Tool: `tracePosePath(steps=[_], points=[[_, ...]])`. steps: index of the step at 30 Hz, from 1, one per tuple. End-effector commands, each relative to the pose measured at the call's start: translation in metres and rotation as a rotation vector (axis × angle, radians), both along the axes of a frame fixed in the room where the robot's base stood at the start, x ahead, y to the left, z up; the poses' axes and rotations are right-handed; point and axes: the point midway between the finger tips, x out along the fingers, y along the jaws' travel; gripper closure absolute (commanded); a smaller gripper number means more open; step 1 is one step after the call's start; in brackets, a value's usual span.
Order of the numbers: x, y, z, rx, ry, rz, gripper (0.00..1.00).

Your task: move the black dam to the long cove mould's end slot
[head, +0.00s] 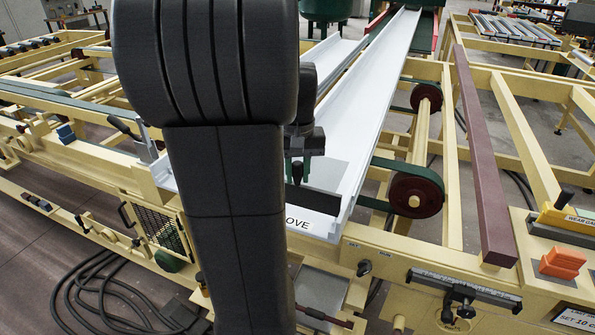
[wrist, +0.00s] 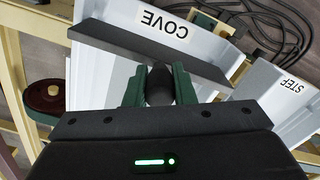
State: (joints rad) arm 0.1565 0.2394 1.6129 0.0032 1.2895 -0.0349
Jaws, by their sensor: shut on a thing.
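The long cove mould (head: 372,80) is a white trough running away from me, with a COVE label at its near end; it also shows in the wrist view (wrist: 112,88). The black dam (head: 312,201) is a flat dark bar across the trough near that labelled end. In the wrist view the dam (wrist: 150,52) lies slightly slanted over the mould, close to the label. My gripper (wrist: 159,88) has its green fingers shut on the dam's dark knob. In the head view my arm hides part of my gripper (head: 297,178) and the dam's left side. I cannot tell whether the dam touches the slot.
The step mould (wrist: 277,92) lies beside the cove mould. A dark red pulley (head: 416,195) with a green belt stands right of the cove mould. A maroon bar (head: 485,160) lies farther right, near orange blocks (head: 562,262). Black cables (head: 95,285) lie on the floor.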

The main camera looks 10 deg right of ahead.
Motion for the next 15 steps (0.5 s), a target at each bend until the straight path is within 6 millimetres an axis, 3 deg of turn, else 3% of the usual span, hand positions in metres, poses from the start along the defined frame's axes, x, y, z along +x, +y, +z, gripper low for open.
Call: tracePosePath(steps=[15], points=[[0.000, 0.000, -0.013, 0.000, 0.001, 0.000, 1.00]])
